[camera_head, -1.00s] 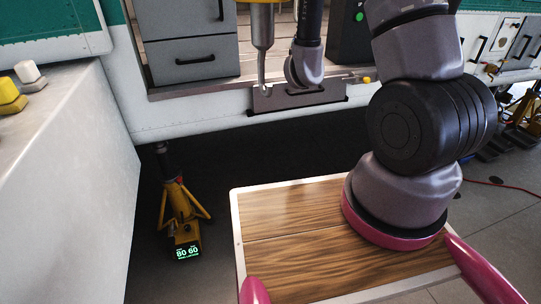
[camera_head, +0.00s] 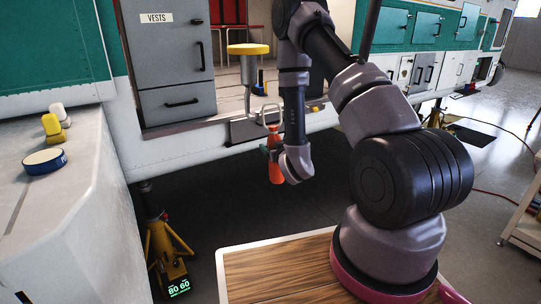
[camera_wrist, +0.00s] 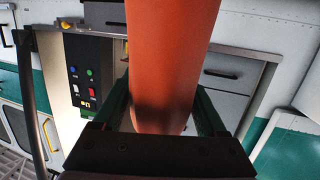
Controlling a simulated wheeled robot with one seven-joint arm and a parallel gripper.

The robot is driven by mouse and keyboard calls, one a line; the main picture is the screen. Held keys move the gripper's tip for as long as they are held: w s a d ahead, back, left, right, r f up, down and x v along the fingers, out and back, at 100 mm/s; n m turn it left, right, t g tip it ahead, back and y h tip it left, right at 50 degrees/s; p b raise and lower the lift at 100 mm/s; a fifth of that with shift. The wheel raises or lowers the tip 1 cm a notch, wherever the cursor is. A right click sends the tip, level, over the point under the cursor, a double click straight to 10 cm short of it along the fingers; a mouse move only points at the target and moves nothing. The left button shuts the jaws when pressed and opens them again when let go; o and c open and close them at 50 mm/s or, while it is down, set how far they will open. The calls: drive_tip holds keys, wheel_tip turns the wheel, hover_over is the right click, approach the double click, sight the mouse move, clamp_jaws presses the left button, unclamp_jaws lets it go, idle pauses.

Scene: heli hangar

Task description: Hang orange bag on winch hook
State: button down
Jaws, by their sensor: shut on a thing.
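The orange bag (camera_head: 276,164) hangs upright in my gripper (camera_head: 268,151) in the head view, with a pale loop at its top. In the wrist view the orange bag (camera_wrist: 172,65) fills the middle, between the two dark green fingers of my gripper (camera_wrist: 164,112). The yellow-topped fitting with a thin grey rod (camera_head: 247,92), which looks like the winch hook's hanger, is just left of and above the bag. The loop appears close to the rod's lower end. I cannot tell whether they touch, and the hook tip is not clear.
The helicopter's open doorway has a grey drawer cabinet (camera_head: 178,55) at left. A pale counter (camera_head: 70,185) with yellow and white knobs stands at left. A yellow jack (camera_head: 163,250) is on the floor. My wood-topped base is below; dark floor lies under the fuselage.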

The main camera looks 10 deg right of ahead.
drive_tip(key=shift+s+a+f+n+g+y, duration=0.15)
drive_tip(key=shift+a+f+n+y, duration=0.1)
drive_tip(key=shift+f, duration=0.35)
drive_tip(key=shift+s+a+f+n+g+y, duration=0.15)
drive_tip(key=shift+a+f, duration=0.05)
drive_tip(key=shift+f, duration=0.35)
drive_tip(key=a+f+x, duration=0.2)
drive_tip(key=x, duration=1)
drive_tip(key=shift+s, duration=0.15)
idle(0.8)
drive_tip(key=shift+f, duration=0.1)
idle(0.4)
